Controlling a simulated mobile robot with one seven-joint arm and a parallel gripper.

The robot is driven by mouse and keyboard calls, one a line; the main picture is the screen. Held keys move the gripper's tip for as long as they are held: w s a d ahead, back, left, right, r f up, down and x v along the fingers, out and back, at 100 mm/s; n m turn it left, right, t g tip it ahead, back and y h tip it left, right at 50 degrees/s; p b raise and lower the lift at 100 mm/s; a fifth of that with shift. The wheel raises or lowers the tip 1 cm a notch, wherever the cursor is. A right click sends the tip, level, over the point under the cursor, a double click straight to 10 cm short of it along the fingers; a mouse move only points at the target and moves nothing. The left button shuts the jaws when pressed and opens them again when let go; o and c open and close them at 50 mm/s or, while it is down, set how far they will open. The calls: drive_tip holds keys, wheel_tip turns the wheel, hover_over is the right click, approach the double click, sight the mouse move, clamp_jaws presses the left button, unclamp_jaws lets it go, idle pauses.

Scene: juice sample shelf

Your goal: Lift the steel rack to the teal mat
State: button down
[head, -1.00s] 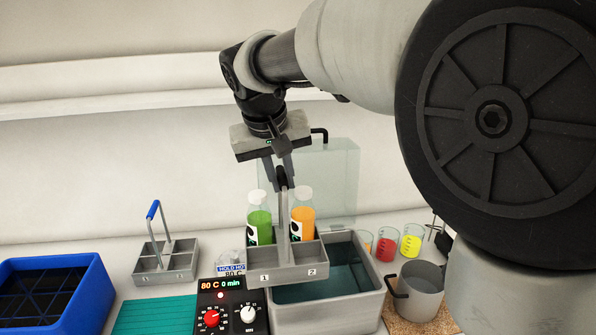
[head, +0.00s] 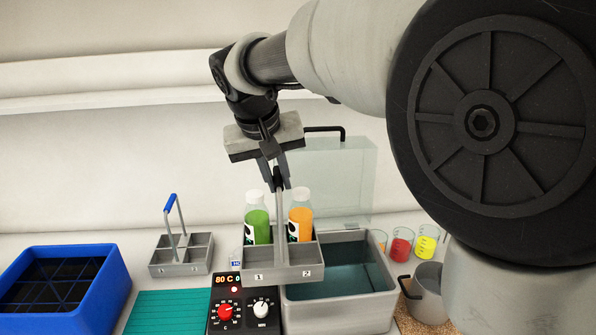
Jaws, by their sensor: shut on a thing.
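The steel rack (head: 283,272) hangs from my gripper (head: 278,182), which is shut on its upright handle. The rack looks level and carries a green bottle (head: 256,222) on the left and an orange bottle (head: 299,219) on the right. Its front shows the labels 1 and 2. It appears in front of the left end of the grey water bath, above the control box. The teal mat (head: 165,312) lies on the bench at lower left, left of the control box. Its near edge is cut off by the frame.
The control box (head: 243,309) reads 80 C. The grey bath (head: 340,304) has a clear upright lid (head: 340,180) behind it. A second rack with a blue handle (head: 181,262) stands behind the mat. A blue crate (head: 103,299) is at left. Beakers (head: 402,243) and a grey pot (head: 430,295) are at right.

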drive_tip(key=s+a+p, duration=0.2)
drive_tip(key=a, duration=0.6)
drive_tip(key=shift+a+r, duration=0.15)
drive_tip(key=shift+a, duration=0.25)
idle(0.4)
